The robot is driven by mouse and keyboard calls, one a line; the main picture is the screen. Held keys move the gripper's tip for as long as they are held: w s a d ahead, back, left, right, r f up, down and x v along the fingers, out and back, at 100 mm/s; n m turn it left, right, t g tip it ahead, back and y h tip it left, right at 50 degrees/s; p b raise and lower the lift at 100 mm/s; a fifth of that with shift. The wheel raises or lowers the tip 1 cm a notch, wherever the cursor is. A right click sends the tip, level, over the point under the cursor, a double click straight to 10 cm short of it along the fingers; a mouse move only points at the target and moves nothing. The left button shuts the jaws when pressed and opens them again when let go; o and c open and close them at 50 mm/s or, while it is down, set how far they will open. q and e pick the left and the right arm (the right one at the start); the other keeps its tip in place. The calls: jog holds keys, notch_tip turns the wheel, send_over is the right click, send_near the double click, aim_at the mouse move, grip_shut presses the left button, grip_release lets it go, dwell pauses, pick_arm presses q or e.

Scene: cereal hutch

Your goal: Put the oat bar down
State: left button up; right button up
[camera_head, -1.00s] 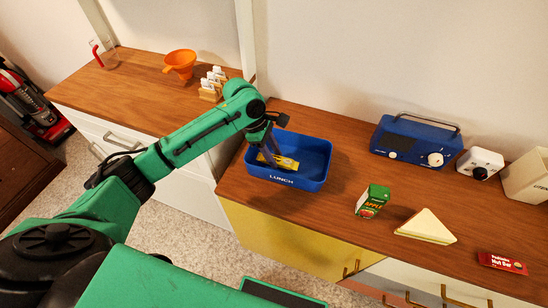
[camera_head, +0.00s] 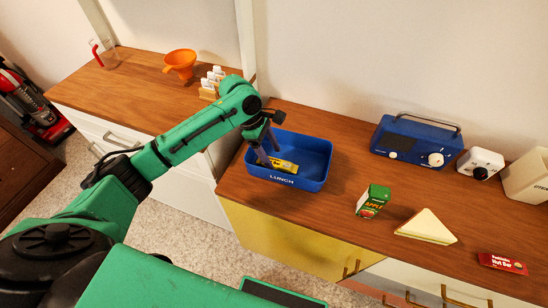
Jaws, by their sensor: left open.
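The oat bar, a yellow wrapped bar (camera_head: 284,166), lies in the left part of the blue lunch box (camera_head: 312,183) on the wooden counter. My left gripper (camera_head: 268,158) points down into the box at the left end of the bar. It is open, and its fingers partly hide the bar's left end. I cannot tell whether a finger still touches the bar. My right gripper is not in view.
A green apple juice carton (camera_head: 372,201), a sandwich (camera_head: 427,227) and a red nut bar (camera_head: 502,263) lie right of the box. A blue radio (camera_head: 416,141) stands behind. The box's right half is empty.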

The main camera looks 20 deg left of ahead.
pick_arm(q)
jog(key=v, duration=0.9)
jog(key=shift+a+r, duration=0.15)
jog(key=shift+r, duration=0.2)
jog(key=shift+s+f, duration=0.1)
